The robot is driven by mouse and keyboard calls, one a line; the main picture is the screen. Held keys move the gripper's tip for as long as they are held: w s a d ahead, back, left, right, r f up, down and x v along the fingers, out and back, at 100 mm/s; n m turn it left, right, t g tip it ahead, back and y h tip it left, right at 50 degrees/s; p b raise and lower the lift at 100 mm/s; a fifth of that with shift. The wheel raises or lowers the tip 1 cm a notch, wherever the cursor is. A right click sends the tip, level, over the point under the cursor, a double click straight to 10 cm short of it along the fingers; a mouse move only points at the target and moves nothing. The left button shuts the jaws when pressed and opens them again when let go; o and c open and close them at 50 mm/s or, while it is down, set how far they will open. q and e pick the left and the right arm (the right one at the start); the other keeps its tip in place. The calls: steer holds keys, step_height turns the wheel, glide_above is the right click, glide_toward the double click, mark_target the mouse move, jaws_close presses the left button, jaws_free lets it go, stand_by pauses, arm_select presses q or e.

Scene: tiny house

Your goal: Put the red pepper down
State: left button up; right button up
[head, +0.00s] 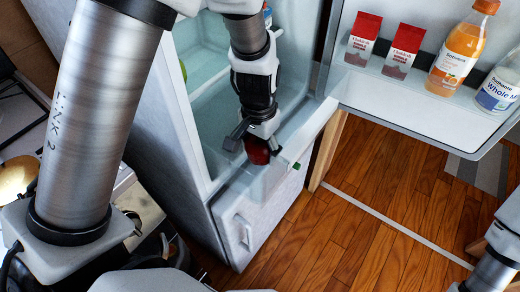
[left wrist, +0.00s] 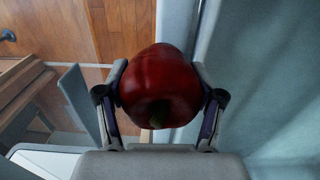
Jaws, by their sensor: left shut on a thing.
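The red pepper (left wrist: 158,82) fills the space between the fingers of my left gripper (left wrist: 160,95) in the left wrist view, with its green stem end toward the camera. In the head view the pepper (head: 257,150) is small and dark red, partly covered by the left gripper (head: 253,138). The gripper is shut on it at the front edge of the open fridge (head: 215,115). I cannot tell whether the pepper touches the fridge's edge. Part of my right arm shows at the lower right of the head view, but its fingers do not.
The open fridge door (head: 410,115) extends to the right. Its shelf holds two red-and-white cartons (head: 404,50), an orange juice bottle (head: 462,48) and a milk bottle (head: 497,90). A white drawer front (head: 255,225) is below the fridge opening. Bare wooden floor (head: 375,185) lies below the door.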

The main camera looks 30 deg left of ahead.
arm_select(q)
steer(key=o, duration=1.3)
steer(key=shift+f, duration=0.1)
step_height(320, 180, up, 12)
steer(key=p, duration=0.3)
steer(key=shift+w+a+r, duration=0.1)
steer(key=shift+a+r, duration=0.05)
steer(key=shift+r, duration=0.05)
